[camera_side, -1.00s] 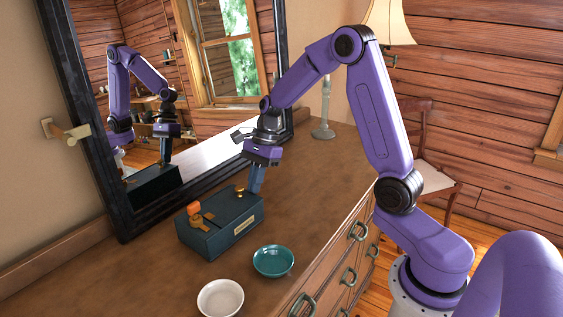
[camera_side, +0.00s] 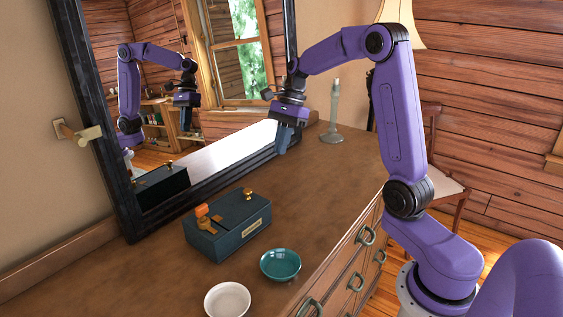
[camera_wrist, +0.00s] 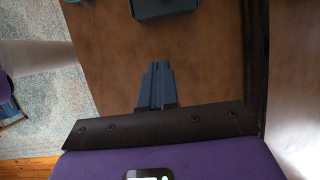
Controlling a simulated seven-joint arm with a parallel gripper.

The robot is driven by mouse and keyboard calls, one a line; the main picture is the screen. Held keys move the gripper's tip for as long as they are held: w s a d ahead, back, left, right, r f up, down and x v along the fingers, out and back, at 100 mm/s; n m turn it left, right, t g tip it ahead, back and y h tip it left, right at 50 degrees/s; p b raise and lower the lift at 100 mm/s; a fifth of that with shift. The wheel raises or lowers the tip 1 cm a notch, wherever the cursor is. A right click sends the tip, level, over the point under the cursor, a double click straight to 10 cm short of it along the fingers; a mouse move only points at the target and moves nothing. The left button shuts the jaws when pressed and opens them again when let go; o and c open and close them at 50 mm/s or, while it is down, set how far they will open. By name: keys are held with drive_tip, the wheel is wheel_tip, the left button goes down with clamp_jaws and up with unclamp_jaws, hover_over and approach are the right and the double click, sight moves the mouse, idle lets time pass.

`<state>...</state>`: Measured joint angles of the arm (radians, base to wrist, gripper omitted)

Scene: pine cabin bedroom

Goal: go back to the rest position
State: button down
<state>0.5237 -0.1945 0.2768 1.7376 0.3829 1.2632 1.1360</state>
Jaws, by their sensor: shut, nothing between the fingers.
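My gripper (camera_side: 283,140) is shut and empty. It hangs in the air above the back part of the wooden dresser top, in front of the mirror, with its fingers pointing down. In the wrist view its closed fingers (camera_wrist: 157,72) show over bare brown wood. A dark teal box (camera_side: 228,228) with an orange piece and a brass knob on top sits on the dresser, apart from my gripper and nearer the side camera. Its edge shows at the top of the wrist view (camera_wrist: 165,9).
A teal bowl (camera_side: 280,265) and a white bowl (camera_side: 228,300) stand in front of the box. A candlestick (camera_side: 332,125) stands behind and right of my gripper. The framed mirror (camera_side: 125,200) leans along the left. The dresser top (camera_side: 325,180) is clear between box and candlestick.

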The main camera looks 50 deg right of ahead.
drive_tip(key=s+a+f+n+g+h, duration=0.1)
drive_tip(key=s+a+n+h, duration=0.2)
drive_tip(key=s+a+n, duration=1.05)
drive_tip(key=s+a+f+n, duration=0.1)
drive_tip(key=s+f+n, duration=0.1)
drive_tip(key=s+n, duration=0.6)
drive_tip(key=s+a+f+n+t+h, duration=0.1)
drive_tip(key=s+n, duration=0.7)
drive_tip(key=n, duration=0.1)
drive_tip(key=shift+a+f, duration=0.35)
drive_tip(key=shift+a, duration=0.05)
